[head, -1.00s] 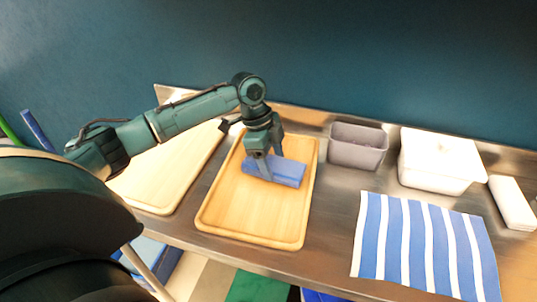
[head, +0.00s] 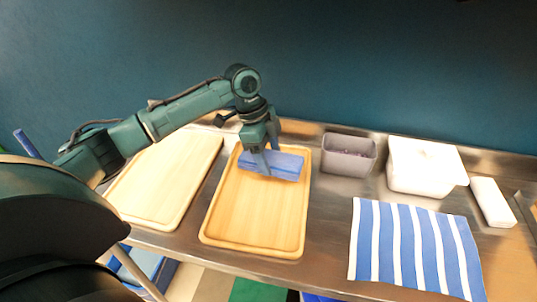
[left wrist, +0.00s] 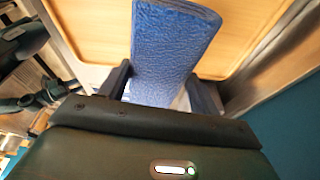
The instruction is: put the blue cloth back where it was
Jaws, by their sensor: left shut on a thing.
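The blue cloth (head: 285,165) is a folded, textured blue block in the head view, over the far part of the right-hand wooden tray. My left gripper (head: 266,168) points down and is shut on the cloth near its left half. In the left wrist view the cloth (left wrist: 172,50) stretches out between the two fingers of my left gripper (left wrist: 162,90), with the wooden tray behind it. I cannot tell whether the cloth touches the tray. My right gripper is not in view.
The wooden tray (head: 255,220) is otherwise bare. A second empty wooden board (head: 160,185) lies to its left.

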